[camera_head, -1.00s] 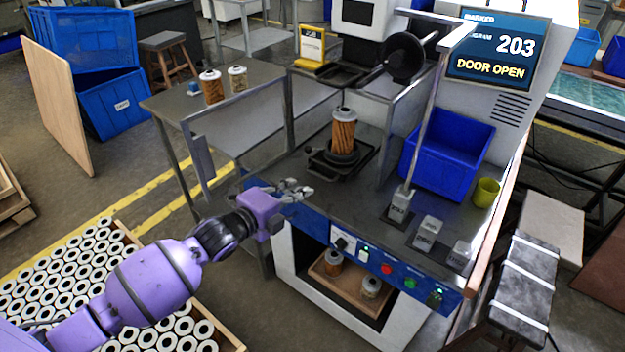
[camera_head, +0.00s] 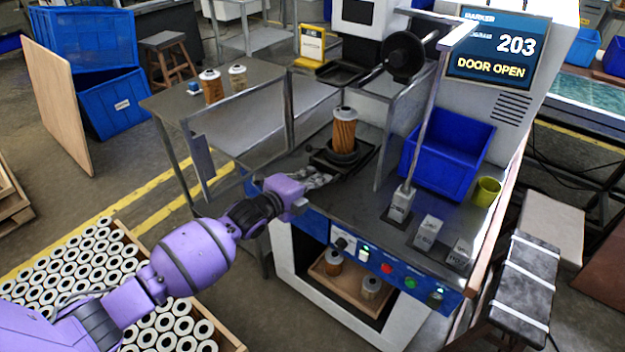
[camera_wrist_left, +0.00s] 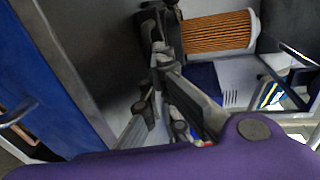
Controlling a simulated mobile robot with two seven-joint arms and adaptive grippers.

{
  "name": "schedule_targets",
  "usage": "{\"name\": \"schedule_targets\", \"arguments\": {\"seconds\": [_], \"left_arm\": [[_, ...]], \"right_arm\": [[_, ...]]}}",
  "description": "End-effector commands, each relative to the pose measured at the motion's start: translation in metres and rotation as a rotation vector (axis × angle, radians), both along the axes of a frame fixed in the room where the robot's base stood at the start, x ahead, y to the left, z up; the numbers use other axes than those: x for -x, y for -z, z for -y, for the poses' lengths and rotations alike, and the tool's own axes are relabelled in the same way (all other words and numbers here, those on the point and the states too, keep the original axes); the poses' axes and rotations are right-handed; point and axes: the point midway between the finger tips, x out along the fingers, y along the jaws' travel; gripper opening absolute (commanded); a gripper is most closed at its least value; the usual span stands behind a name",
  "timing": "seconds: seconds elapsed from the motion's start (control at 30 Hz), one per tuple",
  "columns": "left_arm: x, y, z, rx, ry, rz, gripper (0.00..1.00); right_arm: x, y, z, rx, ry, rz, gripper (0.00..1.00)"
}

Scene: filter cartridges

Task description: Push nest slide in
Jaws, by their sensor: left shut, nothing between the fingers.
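The nest slide (camera_head: 358,163) is a dark plate on the marker's steel table, with a round nest on it. An orange pleated filter cartridge (camera_head: 343,131) with a light top stands upright in the nest. The cartridge (camera_wrist_left: 217,33) lies sideways across the top of the left wrist view, beside the dark nest parts. My left gripper (camera_head: 326,179) is shut and empty, low over the table at the near side of the slide. In the left wrist view its fingertips (camera_wrist_left: 160,50) are close to the black slide parts; I cannot tell whether they touch.
A metal guard frame and post stand right of the slide, near a blue bin (camera_head: 448,155) and a yellow cup (camera_head: 487,191). The marker's screen (camera_head: 497,50) reads "203" and "DOOR OPEN". Buttons line the blue front panel (camera_head: 375,262). A side table (camera_head: 262,78) holds two cartridges.

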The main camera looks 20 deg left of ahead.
Motion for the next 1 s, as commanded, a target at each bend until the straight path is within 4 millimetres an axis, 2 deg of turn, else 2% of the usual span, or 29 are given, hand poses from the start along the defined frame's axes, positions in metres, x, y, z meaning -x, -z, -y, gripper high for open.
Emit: {"name": "schedule_targets", "arguments": {"seconds": [0.2, 0.4, 0.6, 1.0], "left_arm": [[-0.047, 0.005, 0.018, 0.0, 0.001, 0.0, 0.0], [-0.077, 0.003, 0.028, 0.0, 0.0, 0.0, 0.0], [-0.084, -0.001, 0.03, 0.0, -0.001, 0.003, 0.0], [-0.083, -0.007, 0.029, 0.0, -0.002, 0.007, 0.0]], "right_arm": [[0.015, 0.026, 0.0, 0.005, -0.006, -0.039, 0.0], [0.011, 0.034, -0.001, 0.006, -0.012, -0.036, 0.0], [0.003, 0.029, -0.001, 0.006, -0.013, -0.018, 0.0], [0.003, 0.027, -0.001, 0.006, -0.011, -0.018, 0.0]]}}
